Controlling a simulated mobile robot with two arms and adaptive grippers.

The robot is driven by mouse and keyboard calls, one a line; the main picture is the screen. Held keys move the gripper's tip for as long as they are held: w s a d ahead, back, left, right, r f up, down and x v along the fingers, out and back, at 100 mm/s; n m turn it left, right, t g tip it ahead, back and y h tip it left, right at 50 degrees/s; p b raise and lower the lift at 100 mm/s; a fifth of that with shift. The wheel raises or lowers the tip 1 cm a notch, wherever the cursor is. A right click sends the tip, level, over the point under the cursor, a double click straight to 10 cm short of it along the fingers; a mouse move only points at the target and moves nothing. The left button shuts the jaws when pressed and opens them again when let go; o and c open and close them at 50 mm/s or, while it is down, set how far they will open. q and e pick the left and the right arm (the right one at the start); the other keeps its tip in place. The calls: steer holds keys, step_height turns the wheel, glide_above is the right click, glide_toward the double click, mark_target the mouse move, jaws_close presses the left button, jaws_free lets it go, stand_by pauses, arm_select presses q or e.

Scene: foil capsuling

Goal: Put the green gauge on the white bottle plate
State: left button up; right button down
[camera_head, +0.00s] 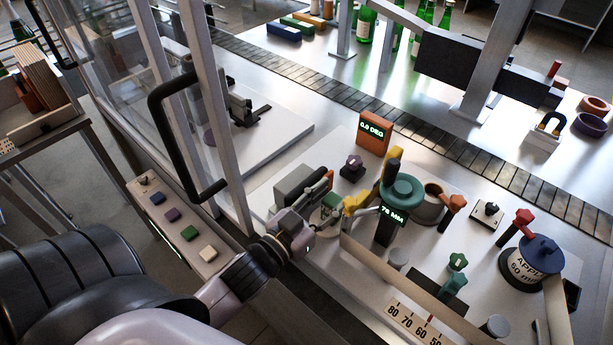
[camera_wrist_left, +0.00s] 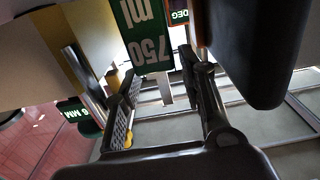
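A green gauge marked "750 ml" (camera_wrist_left: 146,38) shows in the left wrist view, just beyond the fingertips. In the head view a small green piece (camera_head: 331,201), probably the same gauge, stands at the left gripper's fingers. My left gripper (camera_head: 318,200) is low over the white work table. In the wrist view its fingers (camera_wrist_left: 160,82) stand apart, with a visible gap beside the gauge, so it looks open. Contact with the gauge cannot be told. I cannot single out the white bottle plate; the gripper and nearby parts hide some of that area. My right gripper is out of view.
Close right of the left gripper stands a green-topped "76 MM" device (camera_head: 402,190) with yellow parts. An orange "0.0 DEG" display (camera_head: 374,132) stands behind. A blue-topped pot (camera_head: 534,262) is at the right. A door with a black handle (camera_head: 160,130) stands left.

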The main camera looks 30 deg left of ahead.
arm_select(q)
steer(key=s+a+b, duration=0.1)
steer(key=s+b, duration=0.3)
steer(key=s, duration=0.8)
steer(key=shift+a, duration=0.35)
